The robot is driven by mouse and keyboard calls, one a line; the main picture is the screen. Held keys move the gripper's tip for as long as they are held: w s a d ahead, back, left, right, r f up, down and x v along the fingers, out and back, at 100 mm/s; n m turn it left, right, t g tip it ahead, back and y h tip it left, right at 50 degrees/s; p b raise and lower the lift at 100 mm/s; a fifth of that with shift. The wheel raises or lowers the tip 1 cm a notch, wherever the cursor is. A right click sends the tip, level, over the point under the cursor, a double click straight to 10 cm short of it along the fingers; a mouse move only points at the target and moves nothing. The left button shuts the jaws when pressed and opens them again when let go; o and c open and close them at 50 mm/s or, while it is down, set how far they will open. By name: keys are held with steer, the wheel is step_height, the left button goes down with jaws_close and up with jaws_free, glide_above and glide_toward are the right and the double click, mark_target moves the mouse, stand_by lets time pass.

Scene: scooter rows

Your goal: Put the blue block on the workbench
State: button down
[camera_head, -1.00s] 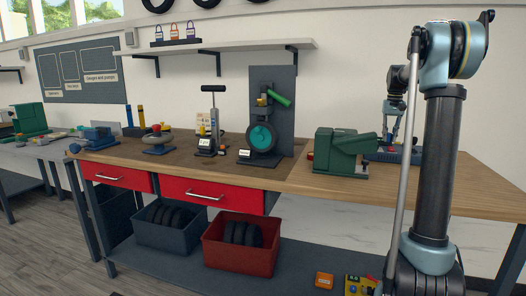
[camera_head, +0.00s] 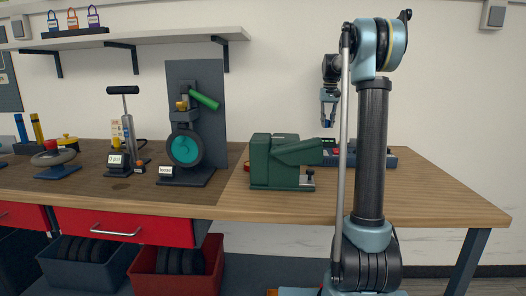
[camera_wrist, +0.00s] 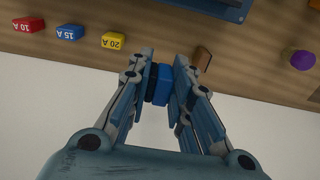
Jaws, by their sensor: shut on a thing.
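My gripper (camera_head: 328,112) is raised above the right part of the wooden workbench (camera_head: 435,195), in front of the white wall. In the wrist view my gripper (camera_wrist: 163,80) is shut on a blue block (camera_wrist: 166,98), which sits between the fingertips with a dark part at its left side. In the head view the held block is small, a blue patch at the fingertips. The workbench top also shows across the upper wrist view (camera_wrist: 140,20). I cannot tell the height of the block above it.
A green machine (camera_head: 275,165) stands on the bench, left of my arm, with a dark blue tray (camera_head: 378,158) behind. In the wrist view lie red (camera_wrist: 29,25), blue (camera_wrist: 70,32) and yellow (camera_wrist: 113,41) labelled blocks and a purple piece (camera_wrist: 302,60). The bench's right end is clear.

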steer(key=f, duration=0.5)
steer(key=shift+a+f, duration=0.2)
steer(key=shift+a, duration=0.1)
steer(key=shift+f, duration=2.35)
steer(key=c, duration=1.5)
jaws_free()
steer(key=shift+o, duration=0.2)
step_height(320, 180, up, 12)
steer(key=shift+d+r, duration=0.1)
steer(key=shift+s, duration=0.1)
